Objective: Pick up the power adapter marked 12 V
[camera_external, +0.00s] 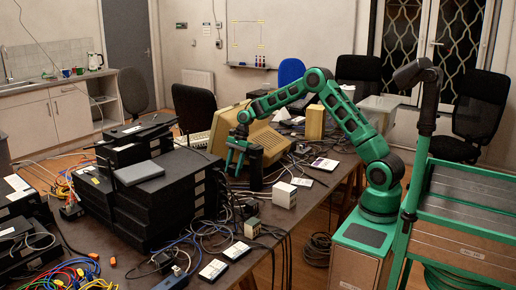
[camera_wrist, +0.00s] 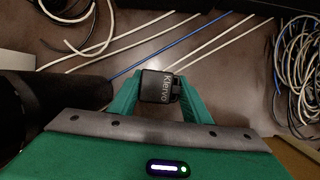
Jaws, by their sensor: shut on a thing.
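My gripper (camera_wrist: 158,92) has its two green fingers closed on either side of a small black power adapter (camera_wrist: 158,84). White lettering that looks like "Kiervo" runs along the adapter's visible face. I cannot read a 12 V mark on it. In the external view my gripper (camera_external: 236,168) points down over the dark table (camera_external: 300,225), to the right of the stacked black equipment. The held adapter is too small and dark to make out there. I cannot tell how far it is above the table.
White and blue cables (camera_wrist: 196,45) run across the table by my gripper, and a coiled bundle (camera_wrist: 300,60) lies at right. Stacked black network boxes (camera_external: 160,205) stand left of the arm. A beige monitor (camera_external: 258,138) is behind. A white cube-shaped box (camera_external: 285,195) stands in front.

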